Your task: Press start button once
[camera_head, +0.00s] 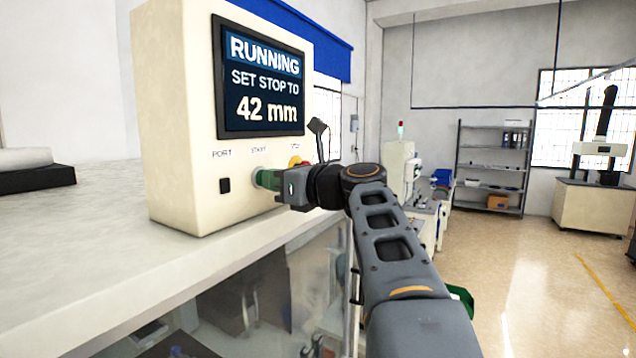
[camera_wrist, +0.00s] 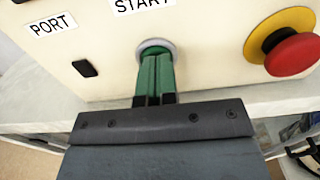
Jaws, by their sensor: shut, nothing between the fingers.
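The cream control box (camera_head: 185,130) stands on the counter, with its screen (camera_head: 262,80) reading "RUNNING, SET STOP TO 42 mm". The start button (camera_wrist: 154,48) sits under the START label, a pale ring around it. It is mostly hidden behind my fingers in the wrist view. My gripper (camera_wrist: 155,62) is shut and empty, its green fingers pointing straight at the button and their tips overlapping it; they seem to touch, but the exact contact is hidden. In the head view my gripper (camera_head: 268,180) also reaches the front of the box at this spot.
A red stop knob on a yellow base (camera_wrist: 285,42) is to the right of the button. A dark port (camera_wrist: 85,68) lies to the left. The counter (camera_head: 90,260) runs below the box. A shelf rack (camera_head: 490,165) stands far behind.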

